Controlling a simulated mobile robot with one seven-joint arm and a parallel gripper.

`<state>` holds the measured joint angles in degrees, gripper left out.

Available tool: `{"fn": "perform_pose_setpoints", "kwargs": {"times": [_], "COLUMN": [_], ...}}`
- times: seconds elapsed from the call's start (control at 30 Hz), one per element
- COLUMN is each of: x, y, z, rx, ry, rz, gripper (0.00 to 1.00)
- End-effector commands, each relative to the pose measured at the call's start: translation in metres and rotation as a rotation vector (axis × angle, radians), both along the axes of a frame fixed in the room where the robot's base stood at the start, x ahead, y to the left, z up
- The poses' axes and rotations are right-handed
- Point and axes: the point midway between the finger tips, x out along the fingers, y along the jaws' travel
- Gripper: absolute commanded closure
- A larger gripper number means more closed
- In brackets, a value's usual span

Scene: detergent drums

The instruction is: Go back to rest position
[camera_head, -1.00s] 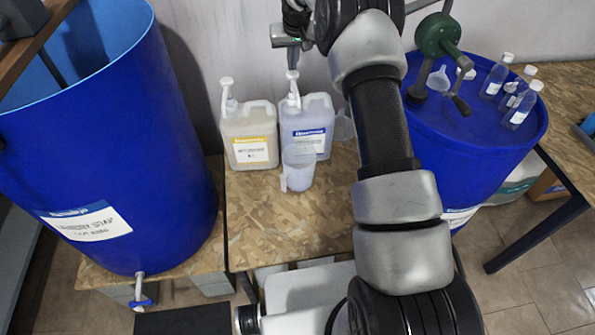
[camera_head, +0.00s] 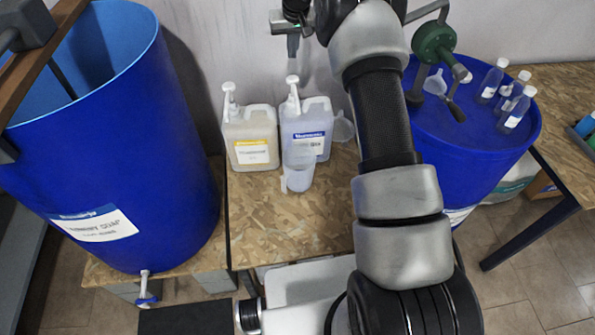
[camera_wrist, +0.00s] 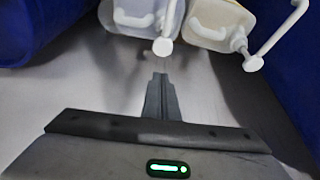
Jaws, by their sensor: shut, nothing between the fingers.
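My gripper (camera_wrist: 161,78) is shut and empty in the wrist view, its fingers together. In the head view my gripper (camera_head: 293,52) shows at the top, above the purple-labelled jug. That jug (camera_head: 318,115), with a white pump, stands on the wooden board, and its top also shows in the wrist view (camera_wrist: 140,12). A yellow-labelled jug (camera_head: 250,135) with a white pump stands to its left. A clear measuring cup (camera_head: 300,175) stands in front of the purple-labelled jug. My gripper appears apart from both pumps.
A large open blue drum (camera_head: 130,150) with a tap stands at left. A closed blue drum (camera_head: 470,160) at right carries a green hand pump (camera_head: 433,42) and several small bottles (camera_head: 493,78). The front of the board (camera_head: 270,225) is clear.

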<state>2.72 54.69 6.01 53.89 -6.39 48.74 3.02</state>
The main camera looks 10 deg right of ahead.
Motion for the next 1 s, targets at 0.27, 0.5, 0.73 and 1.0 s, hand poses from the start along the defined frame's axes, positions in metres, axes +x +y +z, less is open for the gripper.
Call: {"fn": "perform_pose_setpoints", "kwargs": {"times": [0.27,0.5,0.73,1.0], "x": [0.0,-0.009,-0.069,-0.177], "y": [0.0,0.001,0.005,0.005], "z": [-0.001,0.021,0.107,0.186], "rx": [0.0,-0.004,-0.021,-0.035], "ry": [0.0,-0.007,-0.023,-0.043], "rz": [0.0,0.004,0.018,0.022], "gripper": [1.0,1.0,1.0,1.0]}}
